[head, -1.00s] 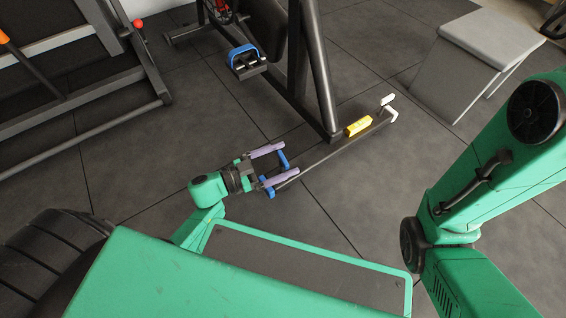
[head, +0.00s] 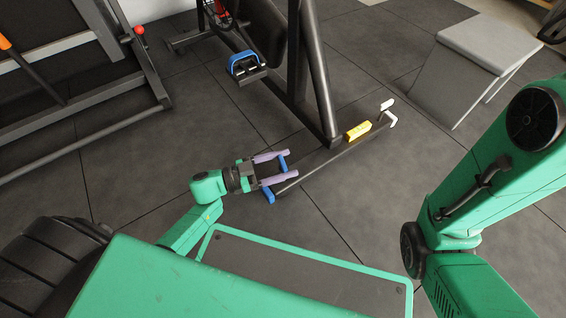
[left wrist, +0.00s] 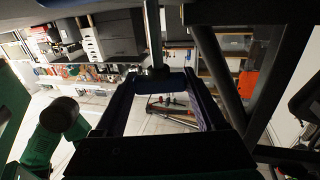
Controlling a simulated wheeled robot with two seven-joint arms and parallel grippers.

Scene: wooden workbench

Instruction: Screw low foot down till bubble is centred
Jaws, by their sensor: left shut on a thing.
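A black floor bar runs across the floor at the foot of the dark frame. A yellow level (head: 358,131) lies on it, and its bubble is too small to make out. A white foot piece (head: 389,107) shows at the bar's far end. In the left wrist view a dark foot (left wrist: 157,73) below a shiny upright stem (left wrist: 152,35) is between the fingertips, partly hidden. My right gripper is out of view; only my right arm shows.
A blue-and-black pedal (head: 245,65) hangs from the frame (head: 318,80) above the floor. A grey bench (head: 470,60) stands at the right, and a black rack (head: 75,90) at the left. Dark floor tiles around the bar are clear.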

